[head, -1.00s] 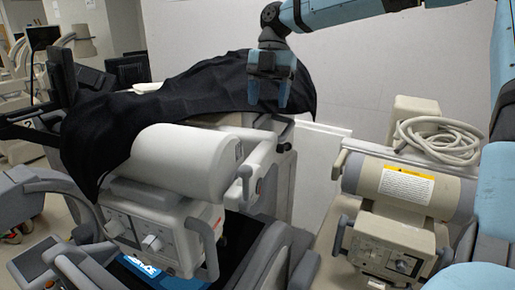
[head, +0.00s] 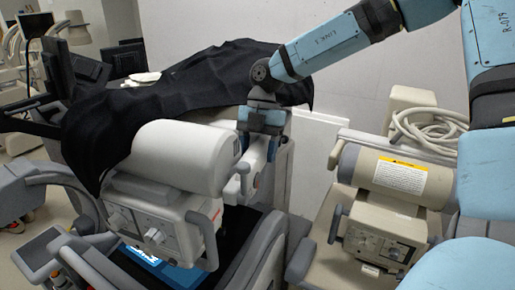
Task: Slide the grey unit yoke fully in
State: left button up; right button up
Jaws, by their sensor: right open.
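The grey unit (head: 165,222) stands left of centre, with a pale rounded cylinder head (head: 185,155) on top of its control box. Its yoke (head: 253,160), a pale arm with a grey end knob (head: 243,169), runs along the right side of the head. My left gripper is not in view.
A black cover (head: 190,95) drapes over the cart behind the head. A beige unit (head: 385,240) with a yellow-and-white label and a coiled hose (head: 430,130) stands at right. Grey handles (head: 255,265) rise at the front. A pale wall closes the back.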

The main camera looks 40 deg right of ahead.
grip_shut()
jog(key=shift+w+d+b, duration=0.2)
jog(key=shift+d+b, duration=0.15)
jog(key=shift+b, duration=0.55)
jog(key=shift+d+r, duration=0.15)
jog(key=shift+w+d, duration=0.1)
jog(key=shift+d, duration=0.1)
grip_release()
jog(key=shift+a, duration=0.1)
